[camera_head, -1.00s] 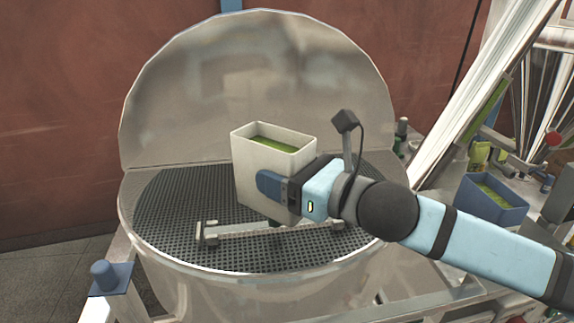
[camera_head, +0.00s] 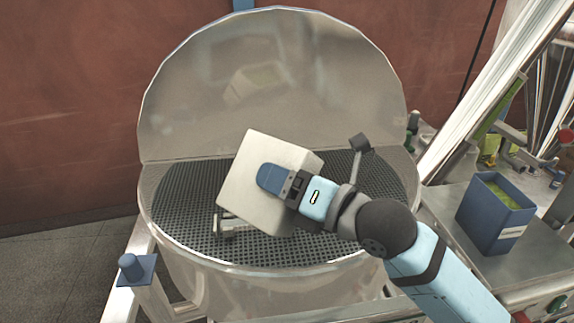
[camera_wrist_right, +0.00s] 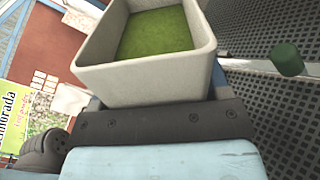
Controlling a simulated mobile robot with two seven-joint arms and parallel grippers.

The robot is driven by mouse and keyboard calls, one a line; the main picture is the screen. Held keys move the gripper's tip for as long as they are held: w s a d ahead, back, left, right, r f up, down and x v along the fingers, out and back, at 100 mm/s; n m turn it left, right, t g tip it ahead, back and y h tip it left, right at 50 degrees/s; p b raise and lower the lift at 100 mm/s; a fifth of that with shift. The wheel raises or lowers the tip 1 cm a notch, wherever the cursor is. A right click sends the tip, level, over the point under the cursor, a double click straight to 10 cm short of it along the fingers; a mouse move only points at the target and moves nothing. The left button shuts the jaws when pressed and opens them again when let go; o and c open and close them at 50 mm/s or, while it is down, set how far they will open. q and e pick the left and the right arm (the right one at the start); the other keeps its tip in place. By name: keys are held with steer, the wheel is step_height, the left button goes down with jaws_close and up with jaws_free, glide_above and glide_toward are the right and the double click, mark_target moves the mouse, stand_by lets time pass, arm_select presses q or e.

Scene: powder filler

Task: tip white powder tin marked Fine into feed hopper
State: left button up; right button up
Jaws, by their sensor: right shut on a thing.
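A white box-shaped tin (camera_head: 255,185) is held over the feed hopper (camera_head: 185,262) in the head view, tilted with its open top turned away. In the right wrist view the tin (camera_wrist_right: 92,72) shows green powder (camera_wrist_right: 155,33) inside, still lying in it. Its marking cannot be seen. My right gripper (camera_head: 275,180) is shut on the tin's side. The hopper is a round metal drum with a dark mesh grid (camera_head: 175,215) and a raised round lid (camera_head: 200,110) behind. My left gripper is not in view.
A blue bin (camera_head: 490,235) with green contents stands on the metal bench (camera_head: 455,215) at the right. A blue knob (camera_head: 130,267) sits on the frame at the left front. A handle bar (camera_head: 224,234) lies on the grid below the tin.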

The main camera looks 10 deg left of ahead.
steer(key=m+p, duration=0.2)
steer(key=m, duration=0.1)
steer(key=f+m+p, duration=0.1)
steer(key=p, duration=0.1)
steer(key=shift+s+a+m, duration=0.1)
steer(key=shift+s+m, duration=0.15)
steer(key=shift+m, duration=0.05)
steer(key=shift+w+f+m+b, duration=0.15)
steer(key=shift+f+m+b, duration=0.2)
steer(key=shift+f+m, duration=0.35)
steer(key=m, duration=0.1)
steer(key=f+m, duration=0.1)
steer(key=shift+w+f+m, duration=0.25)
steer(key=shift+m, duration=0.05)
steer(key=shift+w+d+m, duration=0.15)
steer(key=shift+d+m, duration=0.1)
steer(key=shift+m, duration=0.35)
steer(key=shift+w+r+m+p, duration=0.1)
steer(key=shift+r+m+p, duration=0.25)
steer(key=shift+m+p, duration=0.15)
steer(key=shift+w+r+m, duration=0.1)
steer(key=shift+r+m, duration=0.1)
steer(key=shift+m, duration=0.4)
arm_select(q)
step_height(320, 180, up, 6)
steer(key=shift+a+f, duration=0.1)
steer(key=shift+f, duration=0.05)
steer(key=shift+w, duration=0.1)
